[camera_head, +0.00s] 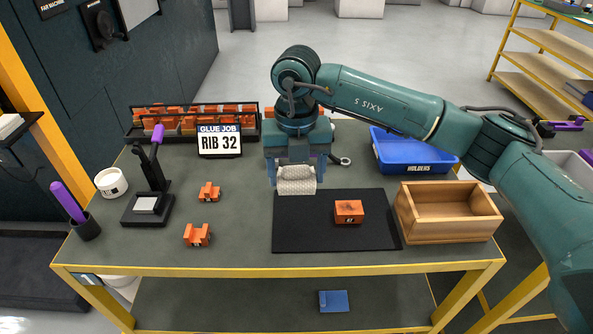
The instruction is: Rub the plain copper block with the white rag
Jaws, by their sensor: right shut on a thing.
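My right gripper (296,172) is shut on the white rag (296,186), a pale textured cloth hanging below the fingers near the back left edge of the black mat (300,232). A plain, box-shaped copper block (348,212) lies on the mat, with a small dark mark on its front. The rag is to the left of the block and behind it, apart from it. The gripper body hides part of the table behind the rag. My left gripper is out of view.
A wooden box (448,230) stands at the mat's right, and a blue bin (413,158) behind it. Two notched copper pieces (209,191) (197,235) lie left of the mat. A black lever press (148,205), a white roll (111,182) and a sign (219,141) stand further left.

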